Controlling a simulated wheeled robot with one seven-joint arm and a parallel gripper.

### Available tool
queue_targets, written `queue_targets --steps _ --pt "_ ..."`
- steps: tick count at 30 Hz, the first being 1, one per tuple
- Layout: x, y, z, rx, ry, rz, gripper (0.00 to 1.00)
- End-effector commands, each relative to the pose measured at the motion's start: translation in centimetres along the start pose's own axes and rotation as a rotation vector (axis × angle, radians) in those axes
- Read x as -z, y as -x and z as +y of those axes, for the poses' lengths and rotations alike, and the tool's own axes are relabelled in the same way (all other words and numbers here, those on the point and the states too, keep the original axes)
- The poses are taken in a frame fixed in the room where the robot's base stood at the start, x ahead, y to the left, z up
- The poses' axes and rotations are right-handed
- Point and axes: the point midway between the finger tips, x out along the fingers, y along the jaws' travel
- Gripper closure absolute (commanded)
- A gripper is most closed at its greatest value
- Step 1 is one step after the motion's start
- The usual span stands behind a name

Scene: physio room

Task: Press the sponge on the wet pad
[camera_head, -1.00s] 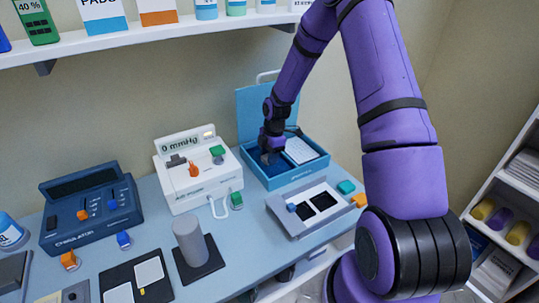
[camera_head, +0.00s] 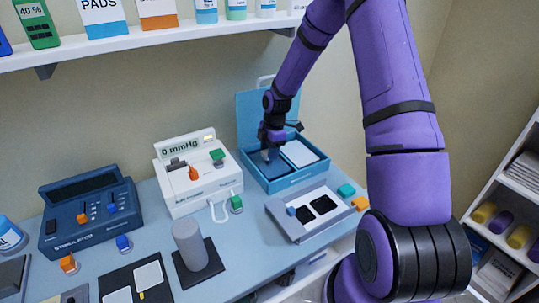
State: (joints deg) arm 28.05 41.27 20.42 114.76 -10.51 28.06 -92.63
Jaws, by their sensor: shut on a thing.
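An open blue case (camera_head: 305,178) stands at the back right of the table, its lid raised against the wall. Inside lie a dark blue pad (camera_head: 276,178) on the left and a white pad (camera_head: 299,153) on the right. I take the dark one to be the wet pad, though wetness does not show. My gripper (camera_head: 269,154) points down over the far left part of the dark pad. It is shut on a small grey-blue thing, seemingly the sponge (camera_head: 270,157). The gripper partly hides it, and I cannot tell whether it touches the pad.
A grey tray (camera_head: 292,232) with black pads sits in front of the case. A white pressure device (camera_head: 188,205) reading 0 mmHg stands to its left. A grey cylinder (camera_head: 190,243) stands nearer the front. A shelf (camera_head: 150,40) with bottles and boxes hangs above.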

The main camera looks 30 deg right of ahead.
Motion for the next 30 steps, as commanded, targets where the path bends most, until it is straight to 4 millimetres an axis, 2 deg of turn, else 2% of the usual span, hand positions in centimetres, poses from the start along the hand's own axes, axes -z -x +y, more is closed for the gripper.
queue_targets --steps 13,30 --pt "0.4 3.0 0.0 -0.001 -0.001 0.0 0.77" --pt "0.5 3.2 0.0 0.0 0.0 0.0 0.77"
